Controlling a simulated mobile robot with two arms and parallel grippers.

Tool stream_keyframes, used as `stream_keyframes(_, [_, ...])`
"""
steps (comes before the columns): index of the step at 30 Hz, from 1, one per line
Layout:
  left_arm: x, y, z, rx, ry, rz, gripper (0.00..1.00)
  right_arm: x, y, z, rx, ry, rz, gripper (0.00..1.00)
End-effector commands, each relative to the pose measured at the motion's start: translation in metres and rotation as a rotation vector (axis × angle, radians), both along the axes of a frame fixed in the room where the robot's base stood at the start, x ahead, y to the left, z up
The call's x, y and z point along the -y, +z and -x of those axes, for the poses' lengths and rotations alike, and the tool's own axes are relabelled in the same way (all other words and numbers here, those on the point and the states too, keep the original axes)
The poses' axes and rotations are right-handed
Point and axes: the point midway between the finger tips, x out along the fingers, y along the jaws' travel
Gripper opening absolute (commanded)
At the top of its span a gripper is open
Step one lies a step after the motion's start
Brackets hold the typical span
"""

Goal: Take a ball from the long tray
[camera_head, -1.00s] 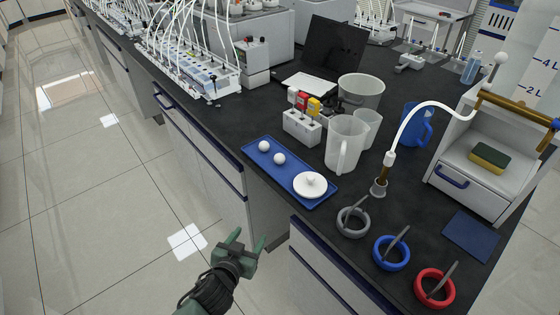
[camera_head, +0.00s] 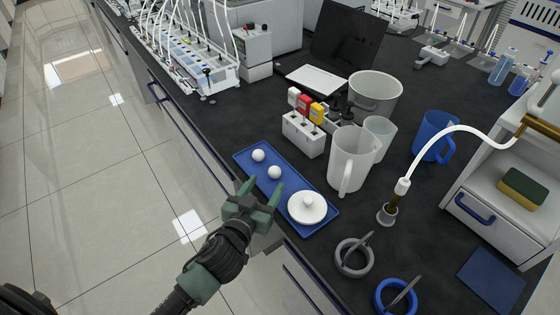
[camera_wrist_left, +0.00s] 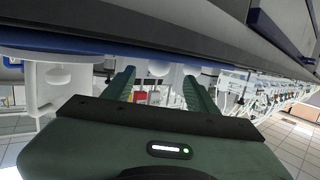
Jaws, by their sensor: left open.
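The long blue tray (camera_head: 243,158) lies on the dark bench near its front edge. Two white balls sit in it, a far ball (camera_head: 258,155) and a nearer ball (camera_head: 274,172). A round white lid with a knob (camera_head: 307,207) lies at the tray's near end. My left gripper (camera_head: 260,188) is open and empty at the tray's front edge, its fingers pointing toward the nearer ball. In the left wrist view, which looks upside down, a ball (camera_wrist_left: 158,68) shows between the fingers and the tray's edge (camera_wrist_left: 100,48) runs above. My right gripper is not in view.
A clear jug (camera_head: 348,160) and a white holder with coloured-topped pieces (camera_head: 303,135) stand behind the tray. The floor left of the bench is clear.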

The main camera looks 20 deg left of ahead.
Motion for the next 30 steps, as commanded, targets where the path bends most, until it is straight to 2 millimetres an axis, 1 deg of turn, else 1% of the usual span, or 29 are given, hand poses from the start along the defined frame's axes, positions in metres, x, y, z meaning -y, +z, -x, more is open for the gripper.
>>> stream_keyframes(4, [0.002, -0.002, -0.015, 0.002, 0.000, -0.001, 0.58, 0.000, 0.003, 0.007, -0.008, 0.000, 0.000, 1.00])
stream_keyframes(10, [0.003, -0.005, -0.039, 0.002, 0.000, -0.002, 0.58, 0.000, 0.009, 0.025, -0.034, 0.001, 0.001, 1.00])
stream_keyframes(13, [0.005, -0.009, -0.054, 0.001, -0.001, -0.003, 0.58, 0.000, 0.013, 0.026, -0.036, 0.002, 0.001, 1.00])
stream_keyframes(16, [0.006, -0.013, -0.067, 0.001, 0.000, -0.002, 0.58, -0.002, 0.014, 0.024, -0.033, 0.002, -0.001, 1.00])
stream_keyframes(20, [0.007, -0.016, -0.074, 0.000, -0.001, -0.001, 0.58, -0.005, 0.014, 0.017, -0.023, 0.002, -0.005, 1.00])
stream_keyframes(23, [0.007, -0.017, -0.074, 0.000, -0.001, 0.000, 0.58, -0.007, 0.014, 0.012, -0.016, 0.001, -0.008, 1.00])
stream_keyframes(26, [0.007, -0.017, -0.074, 0.000, -0.001, 0.000, 0.58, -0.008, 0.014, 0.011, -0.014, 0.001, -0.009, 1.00])
stream_keyframes(27, [0.007, -0.017, -0.074, 0.000, -0.001, 0.000, 0.47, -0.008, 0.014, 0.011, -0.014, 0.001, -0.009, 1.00])
stream_keyframes(29, [0.007, -0.016, -0.074, 0.000, -0.001, 0.000, 0.30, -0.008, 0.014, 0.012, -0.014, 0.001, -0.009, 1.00])
stream_keyframes(30, [0.007, -0.016, -0.074, 0.000, -0.001, 0.000, 0.19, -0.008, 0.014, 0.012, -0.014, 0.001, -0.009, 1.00])
